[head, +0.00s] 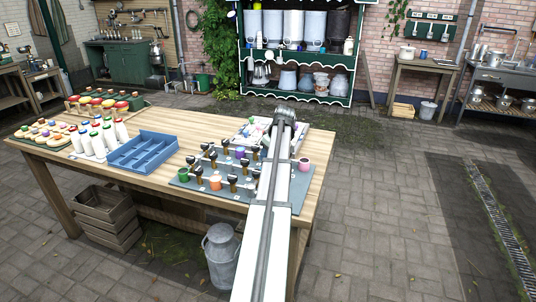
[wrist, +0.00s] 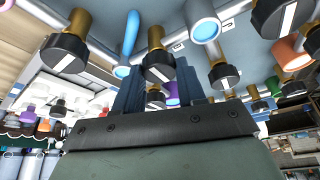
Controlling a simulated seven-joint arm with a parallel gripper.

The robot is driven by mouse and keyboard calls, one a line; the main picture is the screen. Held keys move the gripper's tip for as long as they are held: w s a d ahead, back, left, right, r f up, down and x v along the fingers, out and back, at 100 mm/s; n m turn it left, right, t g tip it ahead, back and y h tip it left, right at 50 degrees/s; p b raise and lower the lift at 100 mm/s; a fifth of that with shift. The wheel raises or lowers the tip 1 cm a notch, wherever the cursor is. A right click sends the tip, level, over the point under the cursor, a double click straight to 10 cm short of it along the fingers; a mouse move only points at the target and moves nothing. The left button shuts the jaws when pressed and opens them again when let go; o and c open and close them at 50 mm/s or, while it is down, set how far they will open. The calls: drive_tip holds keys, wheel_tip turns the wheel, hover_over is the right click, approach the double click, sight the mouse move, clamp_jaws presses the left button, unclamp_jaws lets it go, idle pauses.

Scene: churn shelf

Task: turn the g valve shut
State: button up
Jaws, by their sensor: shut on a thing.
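My gripper (wrist: 160,88) is shut on a black valve knob (wrist: 159,66) with a brass stem. Its two dark blue fingers stand on either side of the knob in the wrist view. Each black knob carries a white bar mark. In the head view, the grey valve board (head: 197,184) lies on the wooden table with several brass valves with black knobs. My arm covers the right part of the board there, and my fingertips are hidden. I cannot read the valve letters, so I cannot tell which one is the g valve.
Neighbouring valves (wrist: 221,74) stand close around my fingers. A green cup (head: 183,175), an orange cup (head: 215,184) and a pink cup (head: 304,164) stand at the board. A blue crate (head: 143,152), white bottles and colourful items fill the table's left. A milk can (head: 221,255) stands below.

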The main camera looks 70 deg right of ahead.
drive_tip(key=o, duration=1)
drive_tip(key=shift+o, duration=0.2)
drive_tip(key=v, duration=1.3)
drive_tip(key=shift+s+r, duration=0.2)
drive_tip(key=shift+r, duration=0.15)
